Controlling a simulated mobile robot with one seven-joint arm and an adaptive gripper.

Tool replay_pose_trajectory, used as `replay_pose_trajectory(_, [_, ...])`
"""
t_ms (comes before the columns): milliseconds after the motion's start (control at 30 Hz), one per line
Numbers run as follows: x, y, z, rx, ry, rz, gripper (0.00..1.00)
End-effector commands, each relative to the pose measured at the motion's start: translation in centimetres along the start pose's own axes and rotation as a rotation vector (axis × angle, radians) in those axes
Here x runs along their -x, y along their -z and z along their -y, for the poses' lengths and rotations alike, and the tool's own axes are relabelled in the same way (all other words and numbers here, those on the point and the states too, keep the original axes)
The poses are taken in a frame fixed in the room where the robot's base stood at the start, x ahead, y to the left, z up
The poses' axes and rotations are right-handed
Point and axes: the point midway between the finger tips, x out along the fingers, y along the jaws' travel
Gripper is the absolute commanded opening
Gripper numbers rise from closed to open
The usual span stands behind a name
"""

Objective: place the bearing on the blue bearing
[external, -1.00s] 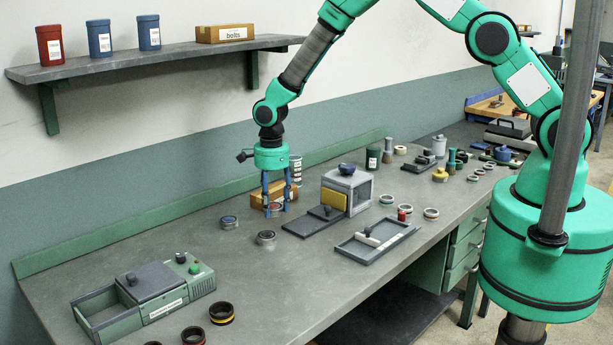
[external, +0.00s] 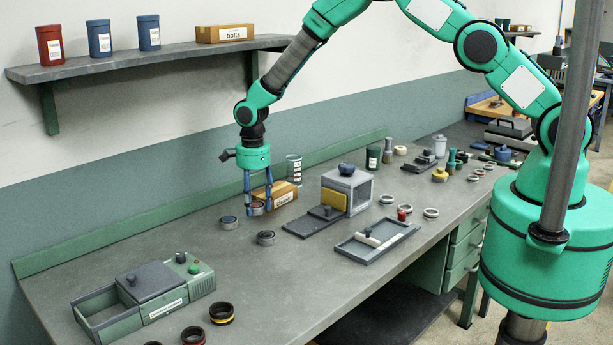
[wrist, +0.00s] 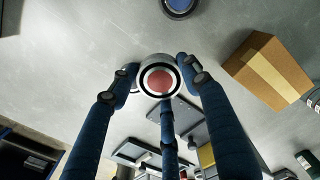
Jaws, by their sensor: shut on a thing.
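My gripper (external: 257,207) is shut on a bearing (external: 257,206), a silver ring with a dark band and a red centre. In the wrist view the held bearing (wrist: 158,81) sits between the blue fingers. The blue bearing (external: 228,222), a silver ring with a blue centre, is on the bench to the left of my gripper and apart from it. It shows partly cut off at the top edge of the wrist view (wrist: 180,6). The gap between the held bearing and the bench is hard to judge.
Another silver bearing (external: 266,237) is on the bench just in front of my gripper. A cardboard box (external: 284,194) lies close on the right. A grey box with a yellow panel (external: 337,195) stands further right. The bench left of the blue bearing is clear.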

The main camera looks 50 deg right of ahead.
Motion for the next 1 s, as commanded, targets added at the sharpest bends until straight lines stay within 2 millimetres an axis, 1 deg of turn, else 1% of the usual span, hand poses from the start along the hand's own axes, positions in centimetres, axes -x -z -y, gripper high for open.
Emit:
replay_pose_trajectory(33, [0.0, -0.4, 0.7, 0.0, 0.001, 0.001, 0.12])
replay_pose_trajectory(200, [-0.2, -1.6, 2.6, 0.0, 0.001, 0.001, 0.12])
replay_pose_trajectory(700, [-0.7, -4.7, 7.6, 0.0, 0.002, 0.001, 0.12])
replay_pose_trajectory(867, [-0.8, -5.2, 8.4, 0.0, 0.001, 0.001, 0.12])
replay_pose_trajectory(1000, [-0.9, -5.3, 8.6, 0.0, 0.001, 0.0, 0.12])
